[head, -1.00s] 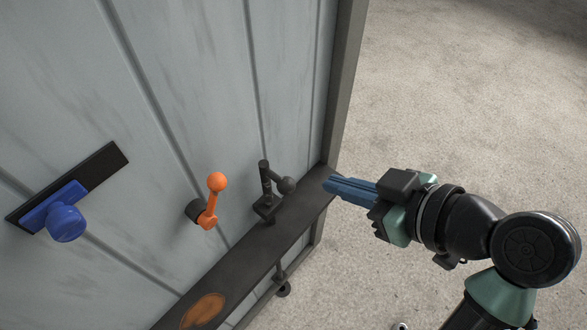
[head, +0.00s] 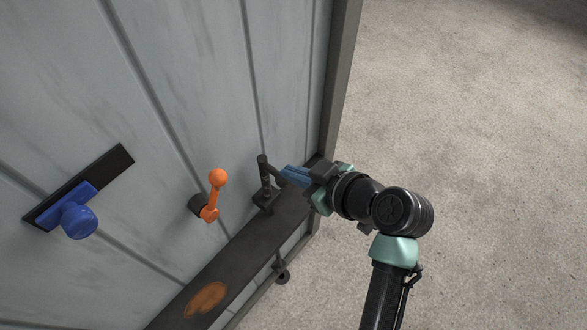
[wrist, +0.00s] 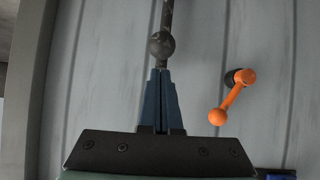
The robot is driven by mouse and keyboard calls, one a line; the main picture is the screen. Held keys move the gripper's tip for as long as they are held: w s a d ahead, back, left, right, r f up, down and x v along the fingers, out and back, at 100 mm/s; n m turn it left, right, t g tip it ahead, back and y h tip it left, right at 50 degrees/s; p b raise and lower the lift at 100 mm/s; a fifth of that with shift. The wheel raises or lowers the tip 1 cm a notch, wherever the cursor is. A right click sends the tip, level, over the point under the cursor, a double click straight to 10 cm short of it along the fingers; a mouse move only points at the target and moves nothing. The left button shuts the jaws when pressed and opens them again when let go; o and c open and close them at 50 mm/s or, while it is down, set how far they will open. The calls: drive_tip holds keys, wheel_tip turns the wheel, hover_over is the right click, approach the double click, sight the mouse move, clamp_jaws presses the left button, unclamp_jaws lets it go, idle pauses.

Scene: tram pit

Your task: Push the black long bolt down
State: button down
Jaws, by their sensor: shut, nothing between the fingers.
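The black long bolt (head: 266,178) is an upright rod on the grey panel, in a bracket above the dark ledge. In the wrist view its round knob (wrist: 161,46) sits right at the blue fingertips, and the rod (wrist: 167,14) runs up behind it. My gripper (head: 284,175) is shut and empty, its tips at the bolt's knob. In the head view the fingers hide the knob. I cannot tell whether they touch it. The closed fingers (wrist: 161,76) also show in the wrist view.
An orange lever (head: 214,194) with a ball end is left of the bolt. A blue knob (head: 79,220) on a black slide plate is farther left. The dark ledge (head: 240,250) with an orange-brown patch runs below. Open floor (head: 480,130) lies to the right.

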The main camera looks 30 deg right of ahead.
drive_tip(key=shift+w+f, duration=0.1)
drive_tip(key=shift+f, duration=0.45)
drive_tip(key=shift+f, duration=0.1)
wheel_tip(320, 180, down, 8)
drive_tip(key=b, duration=0.6)
drive_tip(key=shift+r+b, duration=0.25)
drive_tip(key=shift+b, duration=0.05)
